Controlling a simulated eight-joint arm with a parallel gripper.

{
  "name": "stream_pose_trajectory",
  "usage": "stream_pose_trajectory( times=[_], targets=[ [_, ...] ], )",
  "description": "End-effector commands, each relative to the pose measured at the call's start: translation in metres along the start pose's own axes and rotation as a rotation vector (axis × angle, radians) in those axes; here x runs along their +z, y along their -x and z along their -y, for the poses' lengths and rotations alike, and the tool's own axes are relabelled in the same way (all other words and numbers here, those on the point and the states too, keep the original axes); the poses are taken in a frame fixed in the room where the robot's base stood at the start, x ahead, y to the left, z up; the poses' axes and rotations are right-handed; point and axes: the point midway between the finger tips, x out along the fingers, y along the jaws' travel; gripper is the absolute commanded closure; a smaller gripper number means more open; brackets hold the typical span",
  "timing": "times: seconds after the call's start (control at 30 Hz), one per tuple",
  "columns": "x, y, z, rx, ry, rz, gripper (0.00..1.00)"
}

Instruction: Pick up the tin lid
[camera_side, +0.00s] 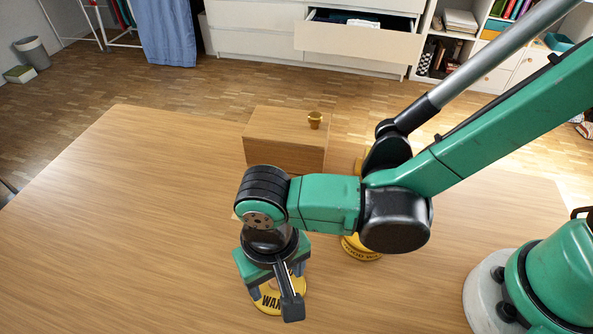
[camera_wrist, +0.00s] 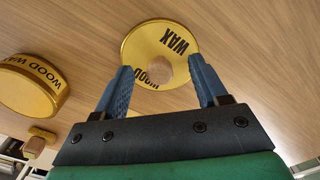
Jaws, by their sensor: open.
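The tin lid (camera_wrist: 135,47) is a round golden disc lettered WOOD and WAX, with a pale wooden knob (camera_wrist: 161,68) at its middle. It lies on the table. In the side view the lid (camera_side: 268,301) is partly covered by my gripper (camera_side: 275,285), which is above it, pointing down. In the wrist view my gripper (camera_wrist: 161,75) is open. Its two blue fingers stand on either side of the knob, with a gap visible at each side. How far the fingertips are above the lid is hard to tell.
A golden WOOD WAX tin (camera_wrist: 32,88) stands beside the lid; in the side view the tin (camera_side: 361,252) is partly behind my arm. A wooden box (camera_side: 285,145) with a brass knob (camera_side: 315,120) stands farther back. The table's left side (camera_side: 130,210) is clear.

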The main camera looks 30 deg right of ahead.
Motion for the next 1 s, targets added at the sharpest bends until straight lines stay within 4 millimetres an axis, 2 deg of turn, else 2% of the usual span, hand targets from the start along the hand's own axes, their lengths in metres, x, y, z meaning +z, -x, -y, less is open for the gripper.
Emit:
stream_pose_trajectory(
  times=[0.33, 0.57, 1.0],
  targets=[
    [0.0000, -0.0051, -0.0003, 0.000, 0.000, 0.000, 0.34],
    [-0.0001, -0.0050, -0.0003, 0.000, 0.000, 0.000, 0.99],
    [-0.0003, -0.0007, -0.0001, -0.001, 0.000, 0.000, 1.00]
  ],
)
